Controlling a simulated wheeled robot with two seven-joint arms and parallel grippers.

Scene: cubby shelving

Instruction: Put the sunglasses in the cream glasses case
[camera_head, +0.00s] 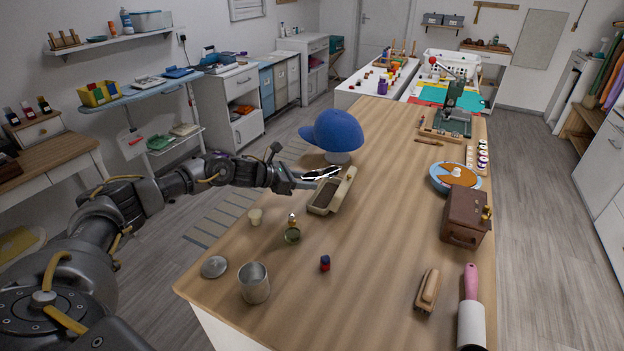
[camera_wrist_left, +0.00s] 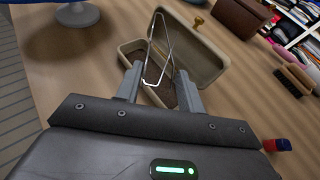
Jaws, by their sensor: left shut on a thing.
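The cream glasses case (camera_head: 347,188) stands open on the wooden table, with a dark lining; it also shows in the left wrist view (camera_wrist_left: 205,58), beyond the fingertips. My left gripper (camera_head: 296,180) is shut on the sunglasses (camera_head: 321,173). In the left wrist view the sunglasses (camera_wrist_left: 150,62) appear as a thin, light wire-like outline between the fingers (camera_wrist_left: 160,82), overlapping the open case. The gripper is at the case's left side in the head view. Whether the sunglasses touch the case cannot be told. My right gripper is not in view.
A blue cap (camera_head: 333,130) on a stand is just behind the case. A brown box (camera_head: 465,215) is at the right. The table's middle is clear.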

